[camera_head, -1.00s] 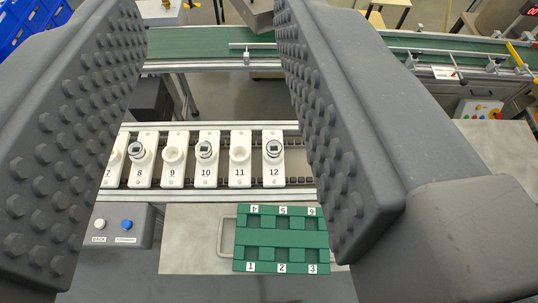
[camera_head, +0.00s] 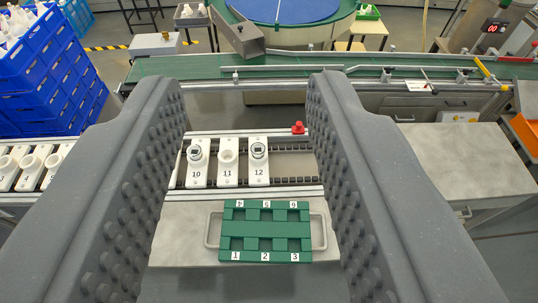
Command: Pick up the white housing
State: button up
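My gripper (camera_head: 247,100) is open and empty, its two grey studded fingers framing the view on the left and right. Between them, on a rail, stand white numbered holders: number 10 (camera_head: 197,172), number 11 (camera_head: 228,171) and number 12 (camera_head: 259,172). Holders 10 and 12 carry round pieces with dark displays; holder 11 shows an empty-looking round socket. More white holders (camera_head: 34,168) show left of the left finger. I cannot tell which white piece is the housing. A green tray (camera_head: 265,229) with pockets 1 to 6, seemingly empty, lies nearer.
The tray has metal handles and lies on a grey table (camera_head: 176,232). A red button (camera_head: 298,128) stands beside the rail. A green conveyor (camera_head: 210,64) crosses behind. Blue crates (camera_head: 50,85) with white pieces stand back left. A round blue table (camera_head: 285,8) is at the far back.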

aim_at(194, 151)
jog(key=u, duration=0.15)
jog(key=i, duration=0.6)
jog(key=u, duration=0.8)
